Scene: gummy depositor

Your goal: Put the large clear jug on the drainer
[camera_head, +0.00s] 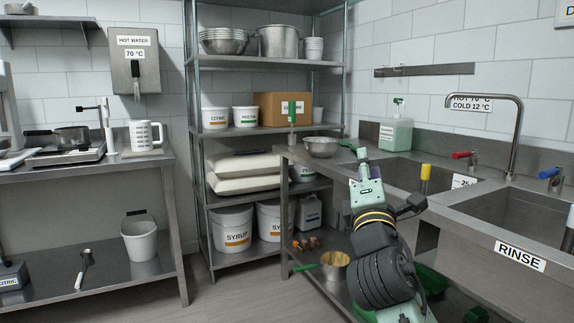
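A whitish measuring jug (140,136) with dark markings and a handle on its right stands upright on the left steel table. It is the only large jug I can make out, and I cannot tell whether it is clear. My gripper (363,158) is in front of the sink counter at the right, far from the jug. I see it from behind, so its fingers are mostly hidden, and no held object shows. I cannot make out a distinct drainer; a flat steel counter end (300,155) lies left of the sinks.
A steel bowl (321,147) stands on the counter end, with a soap bottle (396,134) behind. Two sinks, including the rinse sink (530,225), are at the right. A scale with a pan (70,138) stands left of the jug. Open floor (225,295) lies between the tables.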

